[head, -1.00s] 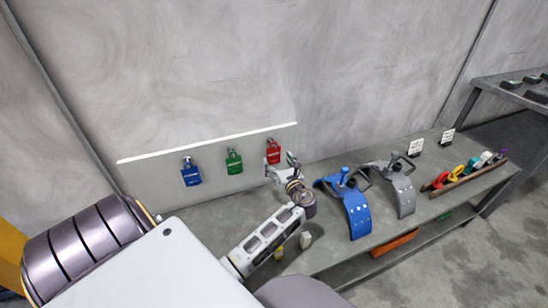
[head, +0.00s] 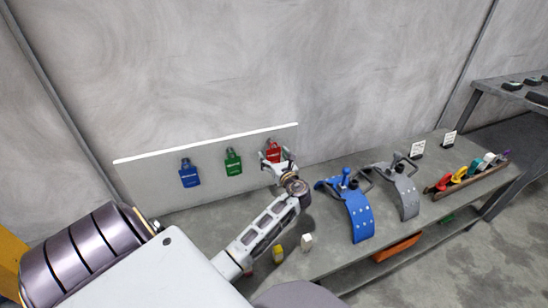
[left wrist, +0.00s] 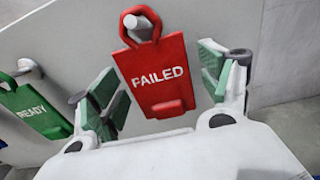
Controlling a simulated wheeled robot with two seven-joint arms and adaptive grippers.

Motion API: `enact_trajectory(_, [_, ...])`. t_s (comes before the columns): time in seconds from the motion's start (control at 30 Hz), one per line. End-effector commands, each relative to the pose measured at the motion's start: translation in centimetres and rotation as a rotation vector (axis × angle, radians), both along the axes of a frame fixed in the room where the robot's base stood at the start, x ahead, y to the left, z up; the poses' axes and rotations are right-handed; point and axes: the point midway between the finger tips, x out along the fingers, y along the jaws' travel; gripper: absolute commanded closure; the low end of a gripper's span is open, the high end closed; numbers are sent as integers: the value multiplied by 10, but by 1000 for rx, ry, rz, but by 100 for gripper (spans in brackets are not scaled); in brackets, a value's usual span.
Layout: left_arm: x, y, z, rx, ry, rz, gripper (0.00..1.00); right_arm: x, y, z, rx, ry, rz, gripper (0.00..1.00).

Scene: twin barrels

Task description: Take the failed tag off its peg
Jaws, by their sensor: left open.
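The red tag (left wrist: 158,75) reads "FAILED" in the left wrist view and hangs by its loop from a peg (left wrist: 140,27) on the pale board. It also shows in the head view (head: 273,150), partly covered by my gripper. My left gripper (left wrist: 160,90) is open, with one green-padded finger on each side of the tag. I see a gap on both sides, so the fingers do not appear to touch it. The left gripper also shows at the board in the head view (head: 277,163). My right gripper is not in view.
A green "READY" tag (left wrist: 36,104) hangs left of the red one. A blue tag (head: 189,173) hangs farther left on the board (head: 140,176). Blue (head: 352,205) and grey (head: 402,186) clamp-like parts stand on the bench to the right. Small yellow (head: 278,254) and white (head: 307,241) blocks lie near its front.

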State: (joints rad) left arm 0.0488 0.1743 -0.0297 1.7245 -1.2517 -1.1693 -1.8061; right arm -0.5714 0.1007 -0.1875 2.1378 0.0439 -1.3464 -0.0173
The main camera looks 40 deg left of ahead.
Motion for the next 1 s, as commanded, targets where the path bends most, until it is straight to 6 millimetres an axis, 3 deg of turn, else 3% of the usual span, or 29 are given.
enact_trajectory(0.1, [0,0,0,0,0,0,21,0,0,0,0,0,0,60])
enact_trajectory(0.47, [0,0,0,0,0,0,68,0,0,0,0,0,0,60])
enact_trajectory(1.0, [0,0,2,0,1,0,69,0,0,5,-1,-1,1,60])
